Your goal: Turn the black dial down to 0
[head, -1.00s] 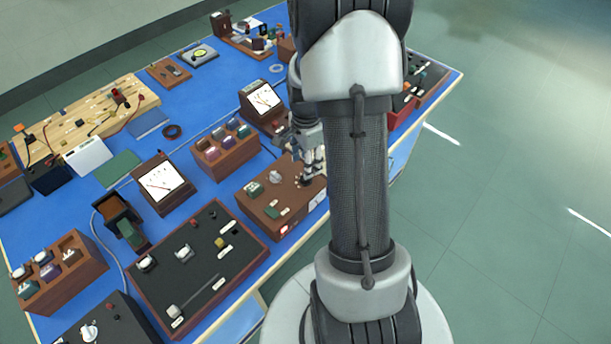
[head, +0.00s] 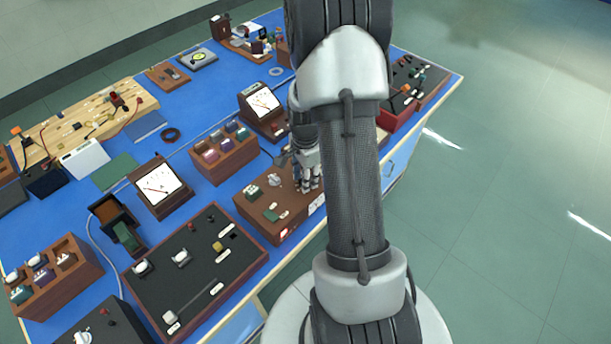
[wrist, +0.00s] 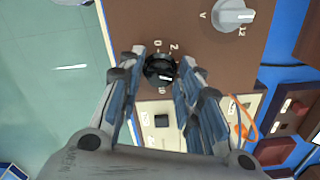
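The black dial (wrist: 160,68) is a round knob with a pale pointer mark on the brown panel (wrist: 205,45) in the wrist view. White characters surround it, but I cannot read them all surely; the pale mark lies on its lower part. My gripper (wrist: 163,57) reaches over the panel with one finger on each side of the dial. Whether the fingers touch it is not clear. In the head view my gripper (head: 308,182) is at the right part of the brown box (head: 262,222), and the dial is hidden there.
A grey knob (wrist: 234,14) marked V sits on the same panel. A pale plate with a black switch (wrist: 162,121) lies below the dial in the wrist view. A meter (head: 262,103) and a box of coloured plugs (head: 224,160) stand close by.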

